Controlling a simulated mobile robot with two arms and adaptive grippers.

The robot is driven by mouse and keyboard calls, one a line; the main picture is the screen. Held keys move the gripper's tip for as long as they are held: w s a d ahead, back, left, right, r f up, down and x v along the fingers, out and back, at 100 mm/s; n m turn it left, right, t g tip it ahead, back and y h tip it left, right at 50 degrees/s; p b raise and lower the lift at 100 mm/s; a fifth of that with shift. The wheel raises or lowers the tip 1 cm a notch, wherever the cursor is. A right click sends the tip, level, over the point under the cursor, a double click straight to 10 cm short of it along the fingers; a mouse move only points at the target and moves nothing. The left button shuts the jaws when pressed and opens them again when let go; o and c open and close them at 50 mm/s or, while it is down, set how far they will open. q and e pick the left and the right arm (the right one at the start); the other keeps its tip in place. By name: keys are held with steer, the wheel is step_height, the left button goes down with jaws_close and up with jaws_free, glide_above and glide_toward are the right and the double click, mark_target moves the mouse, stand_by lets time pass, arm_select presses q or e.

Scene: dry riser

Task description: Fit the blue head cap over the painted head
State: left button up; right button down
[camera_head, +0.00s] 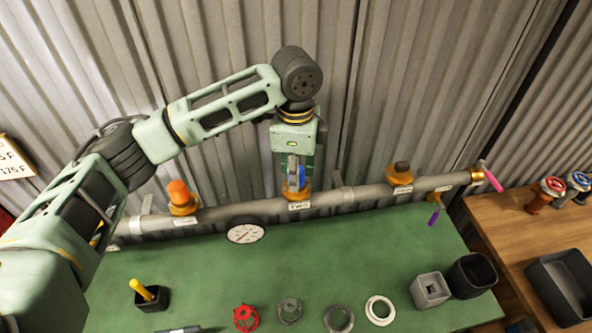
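My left gripper (296,181) points down over the middle outlet of the grey pipe, by the label reading TWO. Its fingers appear closed around the blue head cap (302,178), which they partly cover. The cap is right at the orange fitting (299,195) of that outlet. The head under it is hidden, and I cannot tell whether the cap is seated or just above. The left outlet has an orange head (178,191); the right outlet has a dark brown head (402,168). My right gripper is out of view.
The grey pipe (345,196) runs along the back of a green table (320,250), before a corrugated wall. A gauge (246,231) hangs at the pipe. Rings, a red handwheel (246,318), and small containers line the front. A wooden bench (515,232) holds a dark tray (565,283).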

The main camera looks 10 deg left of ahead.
arm_select(q)
steer(key=shift+o, duration=1)
steer(key=shift+r, duration=0.1)
step_height(320, 180, up, 12)
